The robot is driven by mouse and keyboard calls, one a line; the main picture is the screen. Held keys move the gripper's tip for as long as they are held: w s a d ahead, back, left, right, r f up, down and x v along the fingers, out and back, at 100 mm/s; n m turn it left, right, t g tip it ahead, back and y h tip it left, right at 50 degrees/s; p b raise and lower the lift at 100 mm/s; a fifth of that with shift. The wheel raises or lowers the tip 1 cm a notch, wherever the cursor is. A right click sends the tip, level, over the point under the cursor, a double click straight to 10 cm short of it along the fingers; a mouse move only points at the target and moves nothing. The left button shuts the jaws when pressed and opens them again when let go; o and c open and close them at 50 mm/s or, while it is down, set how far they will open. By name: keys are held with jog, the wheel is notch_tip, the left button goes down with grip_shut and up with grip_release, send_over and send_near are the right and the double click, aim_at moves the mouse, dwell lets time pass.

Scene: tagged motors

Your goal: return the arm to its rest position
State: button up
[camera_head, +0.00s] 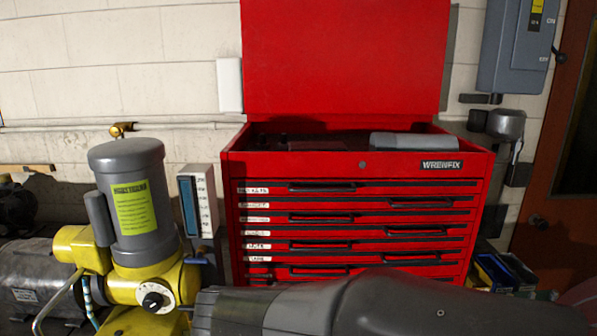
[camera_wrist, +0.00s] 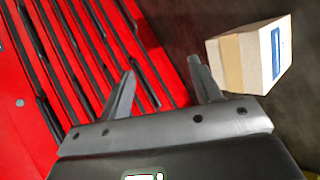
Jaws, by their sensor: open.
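My gripper (camera_wrist: 158,88) shows in the wrist view with its two fingers spread apart and nothing between them. Behind the fingers are the red drawer fronts of a tool chest (camera_wrist: 70,50), tilted in this view, and a dark floor. In the head view my arm stretches across the lower right, in front of the chest's lower drawers. The gripper's fingers cannot be made out in the head view.
The red tool chest (camera_head: 350,171) stands at centre with its lid up. A yellow and grey motor (camera_head: 128,200) is at left. A cardboard box (camera_wrist: 248,58) is right of my fingers. A grey electrical box (camera_head: 515,45) hangs on the wall.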

jog(key=s+d+r+m+g+y, duration=0.1)
jog(key=s+d+m+y, duration=0.6)
jog(key=s+d+m, duration=0.3)
jog(key=shift+s+d+r+m+y, duration=0.35)
jog(key=shift+s+d+y, duration=0.1)
jog(key=shift+d, duration=1.3)
jog(key=shift+s+r, duration=0.3)
jog(key=shift+s, duration=0.4)
jog(key=shift+c, duration=0.5)
